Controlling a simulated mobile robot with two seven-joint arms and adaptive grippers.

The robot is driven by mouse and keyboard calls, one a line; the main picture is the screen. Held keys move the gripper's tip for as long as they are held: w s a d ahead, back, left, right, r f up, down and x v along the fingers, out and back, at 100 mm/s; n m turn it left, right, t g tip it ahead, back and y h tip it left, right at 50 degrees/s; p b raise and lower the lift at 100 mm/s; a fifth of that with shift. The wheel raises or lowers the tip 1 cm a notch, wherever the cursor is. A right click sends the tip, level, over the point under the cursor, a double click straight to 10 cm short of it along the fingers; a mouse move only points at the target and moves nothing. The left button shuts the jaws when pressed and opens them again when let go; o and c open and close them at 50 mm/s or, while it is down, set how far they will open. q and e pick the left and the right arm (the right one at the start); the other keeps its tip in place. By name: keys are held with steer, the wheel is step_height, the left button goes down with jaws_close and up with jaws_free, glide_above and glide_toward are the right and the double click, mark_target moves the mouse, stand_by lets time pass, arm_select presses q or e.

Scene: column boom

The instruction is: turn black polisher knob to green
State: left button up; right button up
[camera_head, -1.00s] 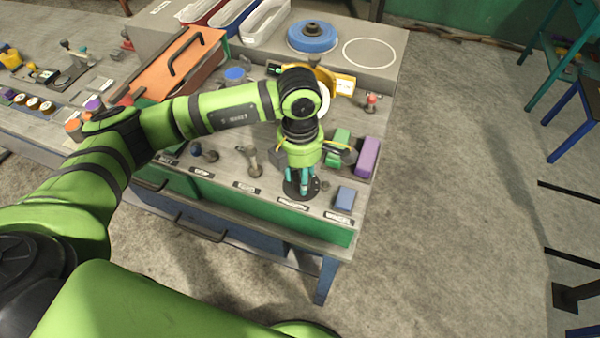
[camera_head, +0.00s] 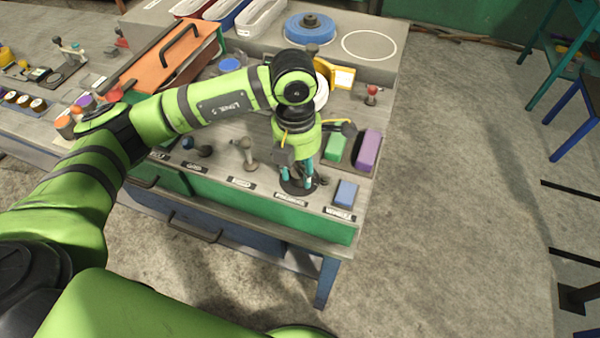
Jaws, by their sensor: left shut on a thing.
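The black polisher knob (camera_head: 297,188) sits on a dark round base at the front of the bench, behind a small label. My left gripper (camera_head: 297,176) points down over it with its teal fingertips shut on the knob. The fingers and wrist hide most of the knob, so its pointer and any green mark cannot be made out. My right gripper is not in view.
A blue block (camera_head: 346,193), a green block (camera_head: 335,147) and a purple block (camera_head: 368,151) stand close to the right of the gripper. A grey lever (camera_head: 246,152) stands to the left. The bench's right edge is near, with open floor beyond.

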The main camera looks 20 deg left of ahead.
arm_select(q)
steer(key=n+b, duration=0.2)
steer(key=n, duration=0.1)
steer(key=f+n+b, duration=0.1)
steer(key=shift+s+n, duration=0.3)
steer(key=shift+n+b, duration=0.85)
steer(key=shift+n, duration=0.25)
steer(key=shift+r+n+b, duration=0.15)
steer(key=shift+n+b, duration=0.35)
steer(key=shift+n, duration=0.4)
steer(key=o, duration=1.1)
steer(key=shift+o, duration=0.2)
steer(key=shift+r, duration=0.25)
